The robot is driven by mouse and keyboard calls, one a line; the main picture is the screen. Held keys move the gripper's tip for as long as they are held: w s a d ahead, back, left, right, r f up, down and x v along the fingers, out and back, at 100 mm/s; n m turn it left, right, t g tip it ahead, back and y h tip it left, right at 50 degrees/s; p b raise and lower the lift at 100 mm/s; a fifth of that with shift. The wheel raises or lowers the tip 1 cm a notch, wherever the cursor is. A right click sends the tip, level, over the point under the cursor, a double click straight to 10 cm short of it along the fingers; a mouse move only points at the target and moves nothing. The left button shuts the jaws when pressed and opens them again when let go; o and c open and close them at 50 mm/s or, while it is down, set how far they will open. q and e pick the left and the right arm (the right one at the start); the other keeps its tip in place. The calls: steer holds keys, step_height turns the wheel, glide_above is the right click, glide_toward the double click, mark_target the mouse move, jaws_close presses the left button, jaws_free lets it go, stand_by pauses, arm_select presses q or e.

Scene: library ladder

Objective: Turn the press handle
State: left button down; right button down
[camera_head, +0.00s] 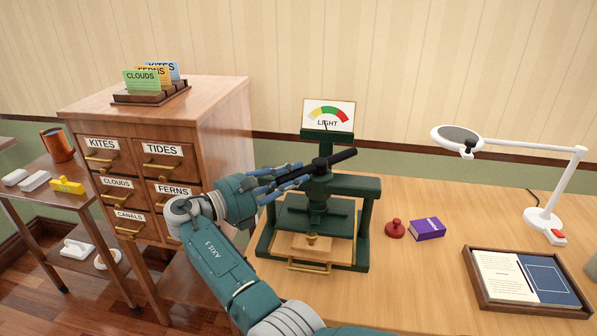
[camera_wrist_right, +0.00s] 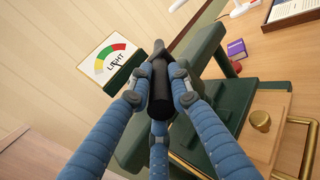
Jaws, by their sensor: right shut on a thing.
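The green press (camera_head: 367,222) stands on the wooden desk. Its black press handle (camera_head: 341,157) is a bar across the top of the screw, tilted up to the right in the head view. My right gripper (camera_head: 298,175) is shut on the left part of this bar. In the right wrist view, blue fingers close around the black handle (camera_wrist_right: 160,92) from both sides, with a third finger below. A dial card (camera_head: 328,115) reading LIGHT, with yellow, green and red bands, stands above the press. My left gripper is not in view.
A wooden drawer cabinet (camera_head: 225,125) stands close left of my right gripper. A red-knobbed stamp (camera_head: 395,229) and a purple box (camera_head: 427,229) sit right of the press. A framed tray (camera_head: 480,291) and a white lamp (camera_head: 545,218) are further right. The front desk is clear.

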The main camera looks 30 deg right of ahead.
steer(key=shift+w+r, duration=0.15)
steer(key=shift+r, duration=0.2)
steer(key=c, duration=1.7)
jaws_free()
steer(key=shift+o, duration=0.6)
steer(key=shift+d+f, duration=0.1)
steer(key=shift+f, duration=0.05)
step_height(320, 180, up, 10)
